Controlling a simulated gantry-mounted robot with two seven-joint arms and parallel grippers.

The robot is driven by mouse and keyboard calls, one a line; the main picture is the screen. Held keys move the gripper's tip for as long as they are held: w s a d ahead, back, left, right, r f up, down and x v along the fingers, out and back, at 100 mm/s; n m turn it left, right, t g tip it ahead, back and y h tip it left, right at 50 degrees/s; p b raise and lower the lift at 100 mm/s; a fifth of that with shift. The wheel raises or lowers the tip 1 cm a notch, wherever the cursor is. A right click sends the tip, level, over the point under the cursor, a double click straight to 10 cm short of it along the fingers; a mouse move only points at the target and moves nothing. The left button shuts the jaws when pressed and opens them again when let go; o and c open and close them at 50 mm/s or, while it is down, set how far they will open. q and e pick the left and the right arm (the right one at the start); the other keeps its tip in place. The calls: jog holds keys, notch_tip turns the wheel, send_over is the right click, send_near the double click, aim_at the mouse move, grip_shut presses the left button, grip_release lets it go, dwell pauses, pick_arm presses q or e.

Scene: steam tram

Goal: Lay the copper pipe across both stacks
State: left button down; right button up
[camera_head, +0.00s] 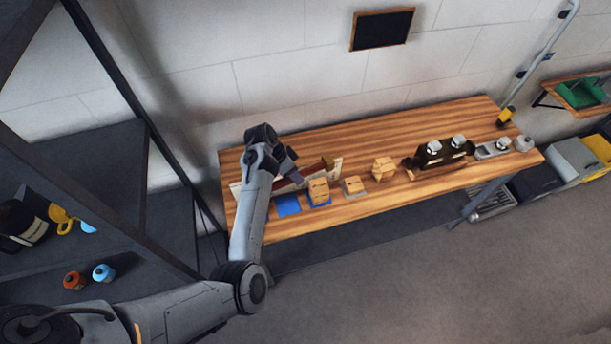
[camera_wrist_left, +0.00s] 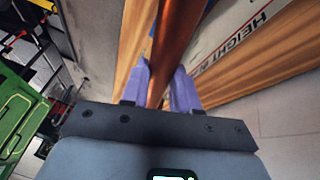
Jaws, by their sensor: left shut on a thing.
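My left gripper (camera_head: 292,177) is above the left part of the wooden table. In the left wrist view its purple fingers (camera_wrist_left: 161,78) are shut on the copper pipe (camera_wrist_left: 177,35), which runs away from between them. In the head view a reddish length of the pipe (camera_head: 314,171) shows just right of the gripper, behind the blocks. A taller wooden block stack (camera_head: 318,190) stands on a blue patch. A lower wooden block (camera_head: 353,185) stands to its right on a grey patch. Whether the pipe touches anything is unclear. My right gripper is not in view.
Another wooden block piece (camera_head: 384,168) sits farther right on the table (camera_head: 400,123). A bare blue square (camera_head: 287,205) lies at the front left. A dark model tram (camera_head: 440,153) stands at the right. A white board marked HEIGHT (camera_wrist_left: 262,32) is beside the pipe.

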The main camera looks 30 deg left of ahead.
pick_arm(q)
notch_tip(320, 180, down, 7)
jog(key=s+a+m, duration=0.2)
jog(key=shift+a+f+g+h+b, duration=0.15)
jog(key=shift+a+g+h+b, duration=0.15)
jog(key=shift+g+b, duration=0.1)
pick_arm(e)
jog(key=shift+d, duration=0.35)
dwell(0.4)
pick_arm(q)
jog(key=c, duration=0.8)
grip_release()
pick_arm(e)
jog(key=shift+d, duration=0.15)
pick_arm(q)
jog(key=shift+o, duration=1.4)
jog(key=shift+s+f, duration=0.1)
jog(key=shift+f, duration=0.05)
